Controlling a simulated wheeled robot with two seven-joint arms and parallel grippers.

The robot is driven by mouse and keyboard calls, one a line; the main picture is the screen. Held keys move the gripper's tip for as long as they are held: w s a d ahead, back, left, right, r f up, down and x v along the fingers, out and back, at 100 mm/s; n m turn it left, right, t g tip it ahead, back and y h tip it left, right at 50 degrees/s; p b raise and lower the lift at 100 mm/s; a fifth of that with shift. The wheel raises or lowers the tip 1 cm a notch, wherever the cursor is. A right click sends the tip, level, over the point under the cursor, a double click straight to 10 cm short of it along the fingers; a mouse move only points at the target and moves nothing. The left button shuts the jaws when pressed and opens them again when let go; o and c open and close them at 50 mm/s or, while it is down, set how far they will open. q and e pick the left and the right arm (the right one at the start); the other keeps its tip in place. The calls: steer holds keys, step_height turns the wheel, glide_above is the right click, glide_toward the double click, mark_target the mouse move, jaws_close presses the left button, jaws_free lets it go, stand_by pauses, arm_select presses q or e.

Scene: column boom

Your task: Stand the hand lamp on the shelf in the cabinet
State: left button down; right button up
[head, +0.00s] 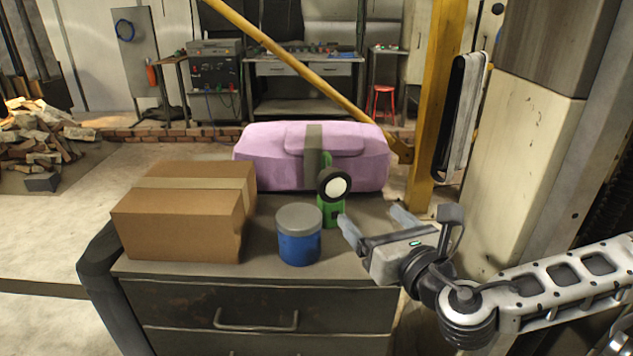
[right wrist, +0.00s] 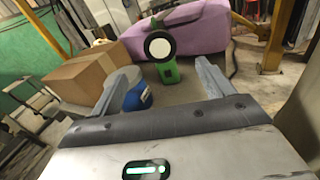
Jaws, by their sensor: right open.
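The hand lamp (head: 331,203) has a green body and a round black head with a white lens. It stands upright on the dark drawer cabinet's top (head: 262,215), between a blue jar and a pink bag. My right gripper (head: 372,216) is open and empty, just to the right and front of the lamp. In the right wrist view the lamp (right wrist: 168,71) shows ahead, between the two spread fingers (right wrist: 165,85) and beyond their tips. My left gripper is in neither view. I cannot make out the shelf meant for the lamp.
A blue jar with a grey lid (head: 299,240) stands close in front of the lamp to the left. A cardboard box (head: 185,220) fills the left of the top. The pink bag (head: 260,160) lies behind. A yellow post (head: 437,110) and a pale column (head: 520,150) rise at right.

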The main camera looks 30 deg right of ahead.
mark_target(337, 175)
steer(key=shift+n, duration=0.4)
steer(key=w+b, duration=0.2)
steer(key=w, duration=0.1)
steer(key=w+d+r+b, duration=0.1)
steer(key=w, duration=0.3)
steer(key=w+d+b, duration=0.1)
steer(key=w+b, duration=0.1)
steer(key=w, duration=0.1)
steer(key=shift+w+r+b, duration=0.3)
steer(key=shift+r+b, duration=0.05)
steer(key=shift+w, duration=0.2)
steer(key=shift+w+f+p, duration=0.2)
steer(key=shift+w+p, duration=0.1)
steer(key=shift+w, duration=1.05)
steer(key=shift+w+f+p, duration=0.2)
steer(key=shift+w+p, duration=0.05)
steer(key=shift+w, duration=1.05)
steer(key=shift+d, duration=0.1)
steer(key=c, duration=1.7)
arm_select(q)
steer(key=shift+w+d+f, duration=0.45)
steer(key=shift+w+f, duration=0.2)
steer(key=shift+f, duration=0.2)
arm_select(e)
steer(key=shift+r, duration=0.1)
